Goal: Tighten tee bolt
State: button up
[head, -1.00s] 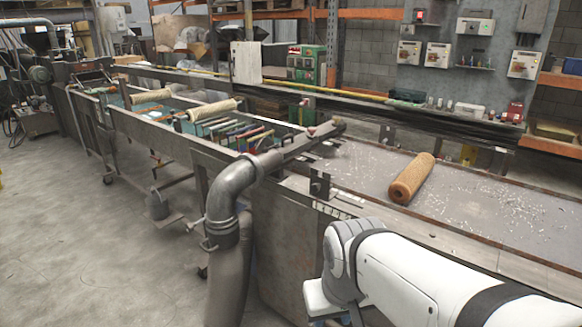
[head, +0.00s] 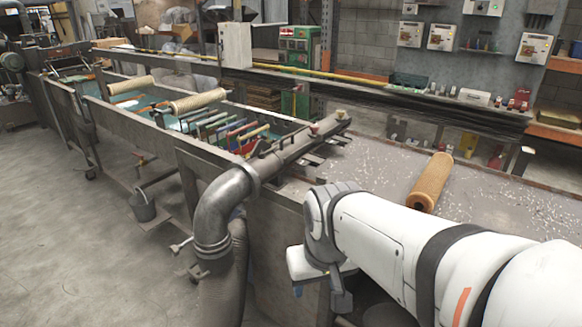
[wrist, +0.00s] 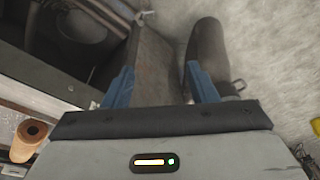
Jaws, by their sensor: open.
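A small pale T-shaped handle (head: 180,246), which looks like the tee bolt, sticks out left of the grey elbow pipe (head: 212,205) where it meets the ribbed hose (head: 222,285). My gripper (wrist: 158,68) shows in the wrist view with its two blue fingers apart and nothing held between them. Beyond the fingers are a brown metal panel (wrist: 150,62) and a dark hose (wrist: 207,50). A small blurred fitting (wrist: 145,17) sits at the panel's far end; I cannot tell if it is the tee bolt. In the head view, my fingertips are not clear.
A brown roll (head: 430,183) lies on the grey bench top (head: 370,170) to the right; it also shows in the wrist view (wrist: 31,131). The concrete floor (head: 75,225) at left is open.

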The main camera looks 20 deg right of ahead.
jog(key=o, duration=0.3)
jog(key=w+r+m+p, duration=0.1)
jog(key=w+r, duration=0.2)
jog(key=w, duration=0.3)
jog(key=shift+d+r, duration=0.4)
jog(key=shift+d, duration=0.05)
jog(key=shift+o, duration=0.2)
jog(key=w+d+r+m+p, duration=0.1)
jog(key=w+d, duration=0.1)
jog(key=w, duration=0.3)
jog(key=w+d+r+m+g+p, duration=0.1)
jog(key=w+d+r+m+p, duration=0.1)
jog(key=w, duration=0.4)
jog(key=shift+w+d, duration=0.2)
jog(key=w+d+f+m+p, duration=0.1)
jog(key=w+d+m, duration=0.1)
jog(key=w+d, duration=0.2)
jog(key=w+d+f+m+g+p, duration=0.1)
jog(key=w+d+f+m+p, duration=0.1)
jog(key=w+d, duration=0.2)
jog(key=w+d+f+m+p, duration=0.1)
jog(key=w+d, duration=0.3)
jog(key=w, duration=0.4)
jog(key=shift+w+d+f+m, duration=0.15)
jog(key=shift+w+f+m, duration=0.2)
jog(key=shift+f+m, duration=0.15)
jog(key=shift+f+p, duration=0.7)
jog(key=shift+f, duration=2.9)
